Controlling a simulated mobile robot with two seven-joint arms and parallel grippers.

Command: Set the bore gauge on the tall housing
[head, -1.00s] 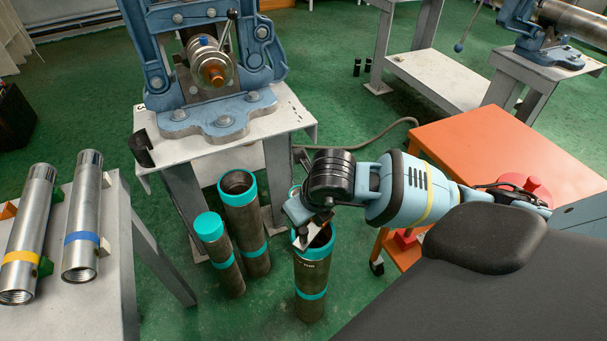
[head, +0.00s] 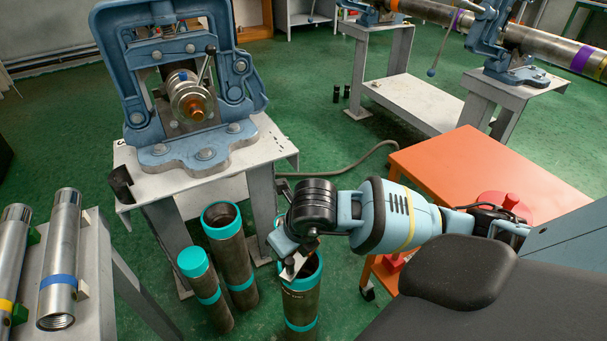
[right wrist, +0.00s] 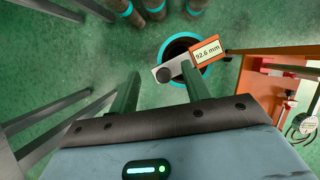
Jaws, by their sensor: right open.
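The bore gauge (right wrist: 207,54) has an orange body with a display reading 92.6 mm and a pale bar with a dark knob. In the right wrist view it lies across the teal-rimmed mouth of a dark housing (right wrist: 178,46). In the head view this housing (head: 301,305) stands upright on the floor, the gauge's pale part (head: 296,264) showing at its rim. My left gripper is out of view.
Two more teal-rimmed housings (head: 232,255) (head: 207,290) stand to the left. A blue vise (head: 185,90) sits on a white stand behind. An orange cart (head: 470,175) is close on the right. Steel pipes (head: 60,260) lie on a table at left.

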